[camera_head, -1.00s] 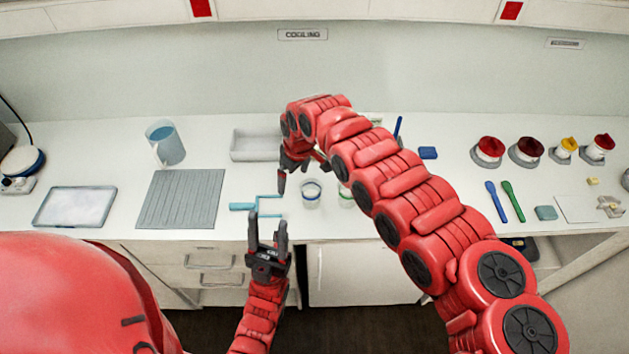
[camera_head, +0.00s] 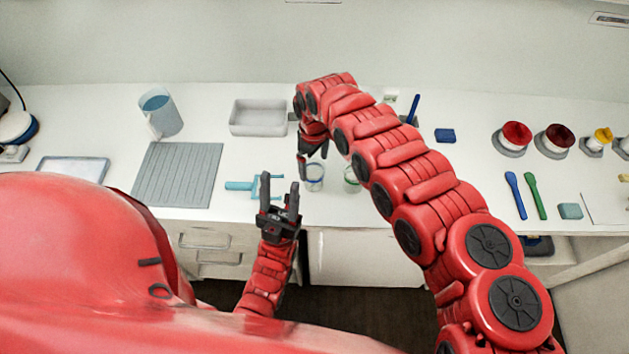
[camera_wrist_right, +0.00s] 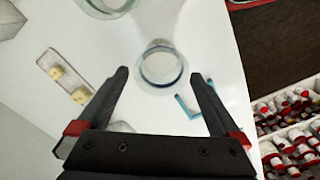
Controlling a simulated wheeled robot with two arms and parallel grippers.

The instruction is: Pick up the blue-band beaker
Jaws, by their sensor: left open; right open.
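The blue-band beaker (camera_head: 313,177), a small clear glass with a blue ring, stands upright near the front edge of the counter. In the right wrist view it (camera_wrist_right: 160,68) is ahead of and between the fingertips. My right gripper (camera_head: 309,164) is open and empty, close beside the beaker in the head view; its jaws (camera_wrist_right: 162,80) also show in the wrist view. Whether a finger touches the glass I cannot tell. My left gripper (camera_head: 279,190) is open and empty at the front edge, left of the beaker, overlapping the view of a blue-handled tool.
A green-banded beaker (camera_head: 352,179) stands just right of the blue-band one. The blue-handled tool (camera_head: 240,186) lies to the left. A grey ribbed mat (camera_head: 178,174), a tray (camera_head: 258,117) and a pitcher (camera_head: 160,115) are further left. Spoons (camera_head: 515,194) lie at the right.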

